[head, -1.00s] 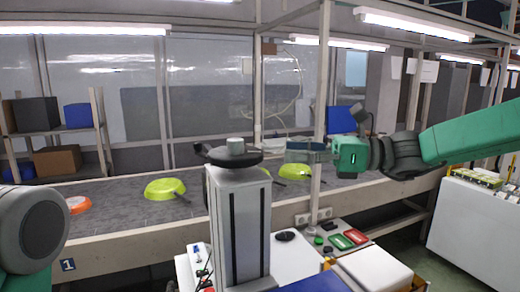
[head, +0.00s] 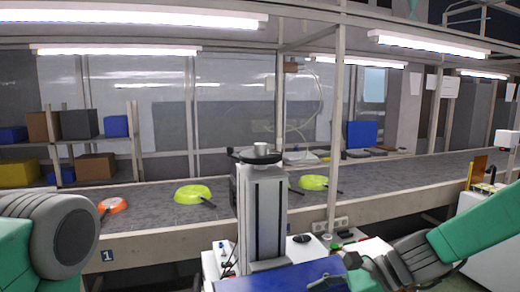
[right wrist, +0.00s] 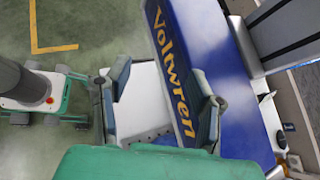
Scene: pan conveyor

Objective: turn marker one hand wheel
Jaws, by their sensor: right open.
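The black hand wheel (head: 258,155), with a light grey hub on top, sits level on a grey column (head: 263,210) in the middle of the head view. A blue plate marked 1 (head: 107,255) is on the conveyor front, left of the column. My right gripper (right wrist: 160,72) is open and empty in the right wrist view, its fingers apart above a blue surface with yellow lettering (right wrist: 180,65). In the head view it is low, right of the column and well below the wheel. My left arm shows at the left edge; its gripper is out of view.
The grey conveyor (head: 150,205) runs behind the column, carrying an orange pan (head: 112,205) and green pans (head: 192,194). A pale upright post (head: 336,130) stands right of the wheel. Shelves with boxes (head: 80,124) are at the back left.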

